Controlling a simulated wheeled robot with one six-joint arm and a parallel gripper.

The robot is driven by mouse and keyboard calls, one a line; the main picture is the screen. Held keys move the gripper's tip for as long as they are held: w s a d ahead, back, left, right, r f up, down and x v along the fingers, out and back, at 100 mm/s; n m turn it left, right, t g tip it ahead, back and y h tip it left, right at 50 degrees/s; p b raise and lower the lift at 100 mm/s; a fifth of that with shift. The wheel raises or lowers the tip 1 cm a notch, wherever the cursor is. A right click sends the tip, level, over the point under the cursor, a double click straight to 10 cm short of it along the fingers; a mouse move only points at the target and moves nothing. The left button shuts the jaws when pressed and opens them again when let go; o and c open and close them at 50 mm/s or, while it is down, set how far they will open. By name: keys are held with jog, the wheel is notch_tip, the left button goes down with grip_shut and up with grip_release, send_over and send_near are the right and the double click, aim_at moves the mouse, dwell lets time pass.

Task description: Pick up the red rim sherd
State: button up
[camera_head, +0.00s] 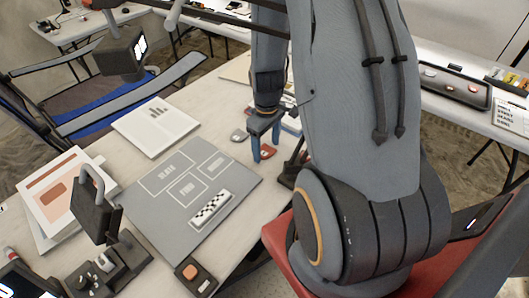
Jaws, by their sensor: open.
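A small red piece (268,152), which looks like the red rim sherd, lies on the pale table beyond the grey mat's right corner. My gripper (266,149) points down over it with its two blue fingers apart. The red piece shows between and just behind the fingers. I cannot tell whether the fingers touch it. A grey sherd (239,135) lies just left of my gripper. My arm hides the table to the right of the red piece.
The grey mat (231,204) has white outlined boxes and a checkered scale bar (211,209). A dark stand (292,166) is close right of the gripper. White sheets (157,124) lie at left. A black padlock-shaped device (93,208) stands front left.

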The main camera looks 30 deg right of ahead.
jog(key=shift+f, duration=0.25)
jog(key=c, duration=1.1)
jog(key=shift+r, duration=0.1)
notch_tip(320, 180, up, 28)
jog(key=shift+w+f+b, duration=0.1)
jog(key=shift+b, duration=1.1)
